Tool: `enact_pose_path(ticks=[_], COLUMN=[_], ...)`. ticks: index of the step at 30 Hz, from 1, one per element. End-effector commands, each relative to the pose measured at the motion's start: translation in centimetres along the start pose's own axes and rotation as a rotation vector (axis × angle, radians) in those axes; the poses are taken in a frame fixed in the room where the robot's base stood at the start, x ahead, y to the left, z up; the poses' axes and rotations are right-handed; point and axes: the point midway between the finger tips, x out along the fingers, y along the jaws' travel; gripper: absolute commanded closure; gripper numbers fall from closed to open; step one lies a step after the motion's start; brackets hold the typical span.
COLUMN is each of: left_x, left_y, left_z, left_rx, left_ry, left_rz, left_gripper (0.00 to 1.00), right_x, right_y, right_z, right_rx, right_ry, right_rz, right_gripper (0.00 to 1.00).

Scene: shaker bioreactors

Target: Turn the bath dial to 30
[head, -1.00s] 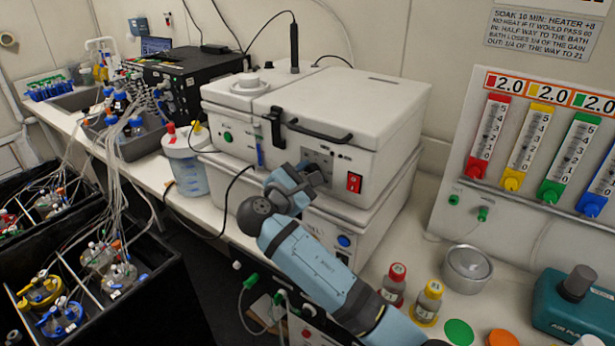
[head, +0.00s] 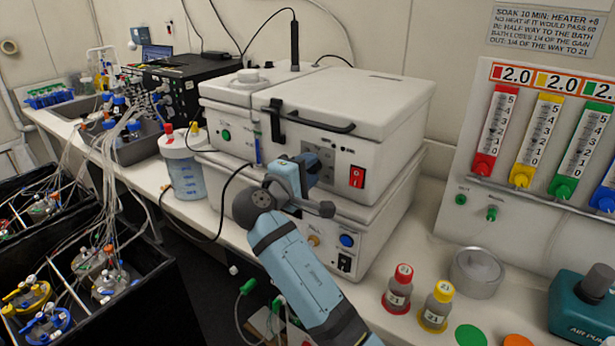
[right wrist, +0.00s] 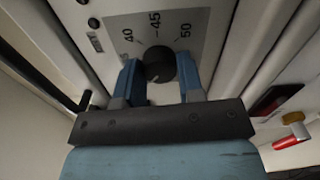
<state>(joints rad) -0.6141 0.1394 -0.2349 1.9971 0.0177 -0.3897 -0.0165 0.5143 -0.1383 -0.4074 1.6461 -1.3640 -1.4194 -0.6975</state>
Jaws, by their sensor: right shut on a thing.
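The bath (head: 350,103) is the white lidded box on the bench in the head view. My right gripper (head: 311,170) is at its front panel, left of the red switch, and hides the dial there. In the right wrist view, the black round bath dial (right wrist: 159,64) sits between the two blue fingers of my right gripper (right wrist: 160,82), which is shut on it. The numbers 40, 45 and 50 show on the scale plate (right wrist: 197,22) around the dial. A small pale mark shows low on the dial's face; the exact setting is hard to read. My left gripper is out of view.
The red switch (head: 357,176) is just right of my gripper. A lower white unit (head: 376,220) stands under the bath. Red-capped (head: 398,290) and yellow-capped (head: 437,305) bottles and a round metal dish (head: 477,272) stand at the right. A clear jar (head: 186,165) stands left.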

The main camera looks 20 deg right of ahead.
Motion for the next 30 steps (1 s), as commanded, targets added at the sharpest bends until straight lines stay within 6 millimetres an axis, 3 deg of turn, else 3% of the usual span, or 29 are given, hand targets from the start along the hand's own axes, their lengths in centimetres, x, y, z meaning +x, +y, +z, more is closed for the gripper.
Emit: enact_pose_path(ticks=[22, 23, 26, 30], left_x=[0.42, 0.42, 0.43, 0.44], left_y=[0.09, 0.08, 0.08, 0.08], left_z=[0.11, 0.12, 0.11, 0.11], left_rx=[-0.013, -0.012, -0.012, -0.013], left_ry=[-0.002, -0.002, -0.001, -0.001], left_rz=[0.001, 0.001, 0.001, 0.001], left_gripper=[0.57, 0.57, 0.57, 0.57], right_x=[-0.01, -0.01, -0.01, -0.01], right_y=[0.07, 0.08, 0.07, 0.05], right_z=[0.02, 0.02, 0.01, 0.01], right_rx=[0.093, 0.093, 0.093, 0.092], right_ry=[0.000, 0.000, 0.000, 0.000], right_rz=[0.001, 0.001, 0.001, 0.000], right_gripper=[0.89, 0.63, 0.40, 0.40])
